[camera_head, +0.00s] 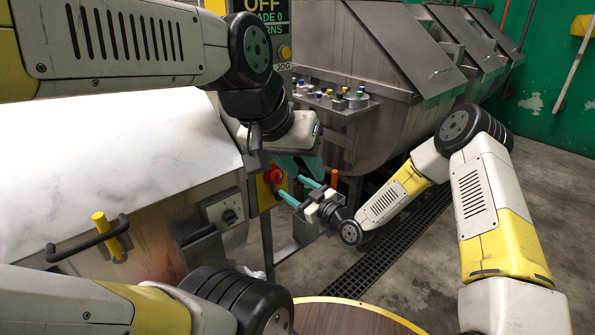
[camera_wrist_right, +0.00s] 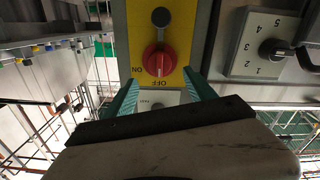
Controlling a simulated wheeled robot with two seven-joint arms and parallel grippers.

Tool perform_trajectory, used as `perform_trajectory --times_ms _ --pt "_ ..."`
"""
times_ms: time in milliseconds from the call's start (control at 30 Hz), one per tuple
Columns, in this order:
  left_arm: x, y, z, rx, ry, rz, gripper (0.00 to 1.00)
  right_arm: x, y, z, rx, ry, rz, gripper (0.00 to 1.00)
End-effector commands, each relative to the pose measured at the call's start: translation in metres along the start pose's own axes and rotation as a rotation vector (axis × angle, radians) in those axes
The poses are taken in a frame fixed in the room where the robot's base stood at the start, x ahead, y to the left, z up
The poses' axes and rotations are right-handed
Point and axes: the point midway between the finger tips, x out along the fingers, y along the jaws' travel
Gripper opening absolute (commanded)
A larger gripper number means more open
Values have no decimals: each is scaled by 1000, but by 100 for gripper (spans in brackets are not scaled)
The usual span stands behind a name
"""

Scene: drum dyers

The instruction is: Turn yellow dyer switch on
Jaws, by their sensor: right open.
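The yellow switch panel (camera_wrist_right: 180,20) with its red rotary knob (camera_wrist_right: 160,60) fills the upper middle of the right wrist view. The panel reads upside down there, with ON left of the knob and OFF below it. A white mark on the knob faces the OFF label. In the head view the red knob (camera_head: 274,175) sits on the narrow yellow panel (camera_head: 265,194). My right gripper (camera_head: 292,186) is open and empty, its teal fingers pointing at the panel; in its wrist view the fingertips (camera_wrist_right: 161,80) lie just below the knob. My left gripper (camera_head: 297,165) is above, fingers partly hidden.
A grey numbered dial (camera_head: 228,214) is beside the panel and also shows in the right wrist view (camera_wrist_right: 268,47). A drum with a dark handle (camera_head: 90,242) is at left. Metal dyer tanks (camera_head: 370,50) stand behind. A round wooden top (camera_head: 350,318) is in front.

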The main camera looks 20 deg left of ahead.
Motion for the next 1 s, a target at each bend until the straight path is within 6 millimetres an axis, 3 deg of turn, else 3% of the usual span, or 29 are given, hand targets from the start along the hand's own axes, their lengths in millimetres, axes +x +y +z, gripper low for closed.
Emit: perform_trajectory --times_ms 400,800,833,1000 --pt "0 0 0 0 0 0 36 62 0 0 -1 1 -1 64" --pt "0 0 0 0 0 0 36 73 0 0 0 -1 -1 64" --pt "0 0 0 0 0 0 36 73 0 0 0 -1 -1 62" --pt "0 0 0 0 0 0 36 73 0 0 0 -1 -1 29"
